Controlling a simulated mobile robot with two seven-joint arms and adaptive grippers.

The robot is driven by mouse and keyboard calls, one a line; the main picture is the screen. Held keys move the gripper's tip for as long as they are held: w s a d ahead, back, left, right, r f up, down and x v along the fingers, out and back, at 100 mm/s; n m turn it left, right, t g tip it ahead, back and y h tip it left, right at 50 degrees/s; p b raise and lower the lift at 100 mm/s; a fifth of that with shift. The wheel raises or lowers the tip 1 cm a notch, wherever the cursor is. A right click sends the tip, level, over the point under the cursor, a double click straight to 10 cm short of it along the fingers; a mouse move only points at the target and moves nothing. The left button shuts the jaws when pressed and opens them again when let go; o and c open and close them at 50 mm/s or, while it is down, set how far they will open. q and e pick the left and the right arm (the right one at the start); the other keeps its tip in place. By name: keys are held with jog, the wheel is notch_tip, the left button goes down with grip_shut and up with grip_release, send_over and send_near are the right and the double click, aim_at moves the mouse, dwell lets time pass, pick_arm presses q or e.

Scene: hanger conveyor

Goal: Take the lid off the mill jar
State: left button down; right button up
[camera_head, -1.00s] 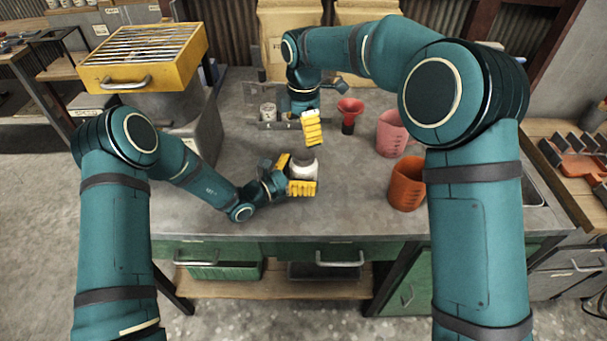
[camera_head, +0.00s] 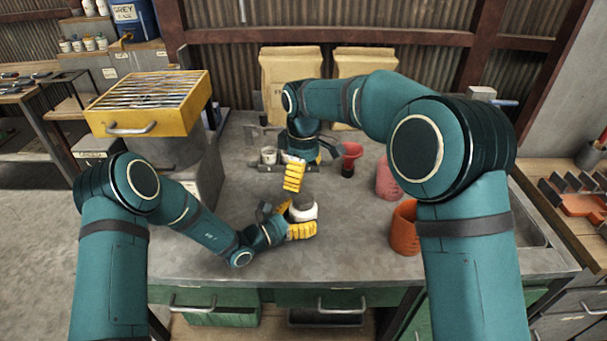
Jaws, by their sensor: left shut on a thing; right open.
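The mill jar (camera_head: 303,214) is a small white jar standing upright near the middle of the grey workbench. Its top (camera_head: 301,201) looks dark grey; I cannot tell whether this is the lid in shade or the jar's mouth. My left gripper (camera_head: 293,219) has yellow fingers and is shut around the jar's body from the left and front. My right gripper (camera_head: 294,176), also yellow-fingered, is open just above and behind the jar, seemingly apart from it. Its far finger is mostly hidden.
A red funnel-topped thing (camera_head: 352,155), a pink cup (camera_head: 387,179) and an orange cup (camera_head: 405,230) stand to the right. A small pale jar (camera_head: 269,156) stands behind. The bench in front of the jar is clear.

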aim_at(303, 197)
jog(key=m, duration=0.5)
jog(key=shift+f+m, duration=0.1)
jog(key=shift+m, duration=0.3)
jog(key=m, duration=0.3)
jog(key=shift+m, duration=0.3)
jog(key=m, duration=1.4)
jog(key=shift+m, duration=0.4)
jog(key=m, duration=1)
jog(key=shift+m, duration=0.4)
jog(key=m, duration=0.4)
jog(key=shift+r+m, duration=0.25)
jog(key=shift+m, duration=0.05)
jog(key=shift+f, duration=0.3)
notch_tip(303, 197, down, 7)
jog(key=shift+f, duration=0.2)
